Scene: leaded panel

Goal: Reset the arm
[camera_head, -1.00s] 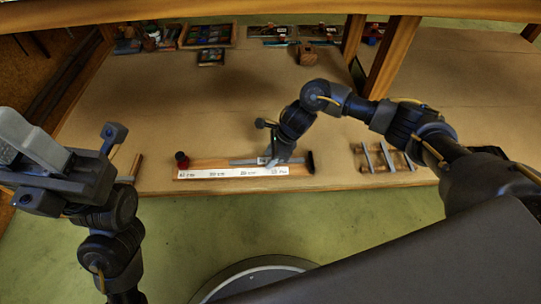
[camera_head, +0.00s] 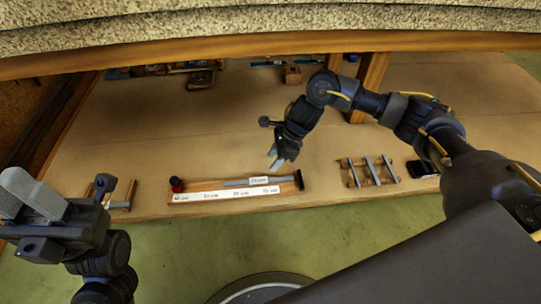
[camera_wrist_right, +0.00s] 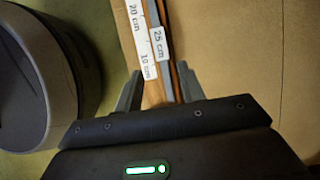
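My right gripper (camera_head: 277,163) hangs empty a little above and behind the measuring board (camera_head: 190,186). In the right wrist view its two fingers (camera_wrist_right: 160,82) stand apart with nothing held between them. A grey strip (camera_head: 240,183) with a white "25 cm" label (camera_head: 258,181) lies along the board, towards its right part. The board has a white scale along its front, a red and black knob (camera_head: 177,184) at its left end and a black stop (camera_head: 299,180) at its right end. My left gripper (camera_head: 28,192) is raised at the far left; its finger gap is unclear.
A small rack (camera_head: 366,171) with several grey strips lies right of the board. A wooden piece (camera_head: 125,195) lies to the left. A wooden block (camera_head: 292,74) stands at the back. A shelf edge (camera_head: 270,43) crosses the top. The middle of the table is clear.

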